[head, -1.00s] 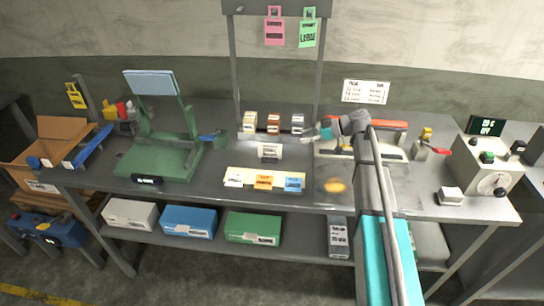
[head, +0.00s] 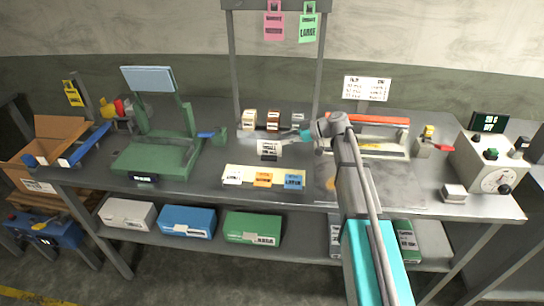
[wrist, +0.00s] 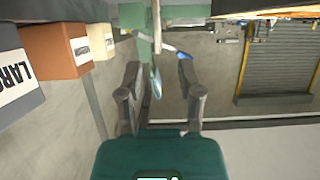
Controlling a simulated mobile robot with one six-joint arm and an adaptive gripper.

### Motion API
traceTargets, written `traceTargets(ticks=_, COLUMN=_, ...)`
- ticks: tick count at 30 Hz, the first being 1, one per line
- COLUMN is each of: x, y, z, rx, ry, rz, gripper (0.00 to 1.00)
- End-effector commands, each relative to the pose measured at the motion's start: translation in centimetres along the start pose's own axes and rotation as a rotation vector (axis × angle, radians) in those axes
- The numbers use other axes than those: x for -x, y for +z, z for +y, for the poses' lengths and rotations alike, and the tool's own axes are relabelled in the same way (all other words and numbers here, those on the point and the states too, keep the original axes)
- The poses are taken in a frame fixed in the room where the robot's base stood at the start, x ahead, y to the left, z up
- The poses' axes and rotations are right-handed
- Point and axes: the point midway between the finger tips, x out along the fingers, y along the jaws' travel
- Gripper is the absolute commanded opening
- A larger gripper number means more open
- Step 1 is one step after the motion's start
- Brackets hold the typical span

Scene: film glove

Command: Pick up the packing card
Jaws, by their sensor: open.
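A small white printed card (head: 269,147), the likeliest packing card, stands upright in a dark holder (head: 268,157) near the middle of the bench in the head view. My gripper (head: 297,136) is just to the right of the card and slightly behind it, pointing left. It looks apart from the card. In the wrist view the two fingers (wrist: 160,80) are spread wide, with nothing clearly held between them. I cannot make out the card for certain in the wrist view.
Three small blocks (head: 273,119) stand close behind the card; one labelled LARGE (wrist: 18,82) shows in the wrist view. A tray of white, orange and blue cards (head: 264,170) lies in front. A green press-like device (head: 160,150) stands left, and a dial box (head: 490,163) right.

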Motion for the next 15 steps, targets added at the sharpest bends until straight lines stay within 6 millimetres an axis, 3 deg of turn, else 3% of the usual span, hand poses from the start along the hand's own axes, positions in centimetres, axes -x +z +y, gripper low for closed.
traceTargets(ticks=5, x=-1.15, y=0.04, z=0.00, rx=0.000, ry=-0.001, rz=0.000, gripper=0.47)
traceTargets(ticks=15, x=-1.26, y=-0.05, z=-0.01, rx=0.000, ry=-0.001, rz=0.000, gripper=0.47)
